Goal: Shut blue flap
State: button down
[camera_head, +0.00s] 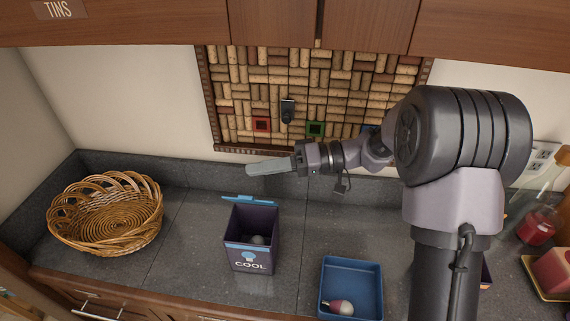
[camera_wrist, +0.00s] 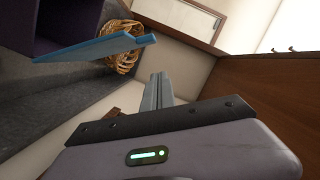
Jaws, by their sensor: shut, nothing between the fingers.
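The blue flap (camera_head: 250,200) stands open at the back edge of a dark purple box (camera_head: 252,239) marked COOL on the counter. A rounded grey item sits inside the box. In the wrist view the flap (camera_wrist: 95,48) sticks out from the purple box (camera_wrist: 68,22) at upper left. My gripper (camera_head: 250,169) is shut and empty, its fingers pointing left, above and behind the flap and apart from it. The fingers also show in the wrist view (camera_wrist: 157,85), to the right of and below the flap.
A wicker basket (camera_head: 72,233) stands left of the box. A blue tray (camera_head: 350,262) with a red and white item (camera_head: 341,307) lies right of it. A cork board (camera_head: 270,75) hangs behind my gripper, under wooden cabinets (camera_head: 150,22). The counter (camera_head: 185,240) between basket and box is clear.

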aim_at(251, 200)
jog(key=shift+s+a+f, duration=0.1)
jog(key=shift+s+f, duration=0.5)
jog(key=shift+s, duration=0.2)
jog(key=shift+s+f, duration=0.55)
jog(key=shift+s, duration=0.2)
jog(key=shift+f+b, duration=0.1)
jog(key=shift+b, duration=0.3)
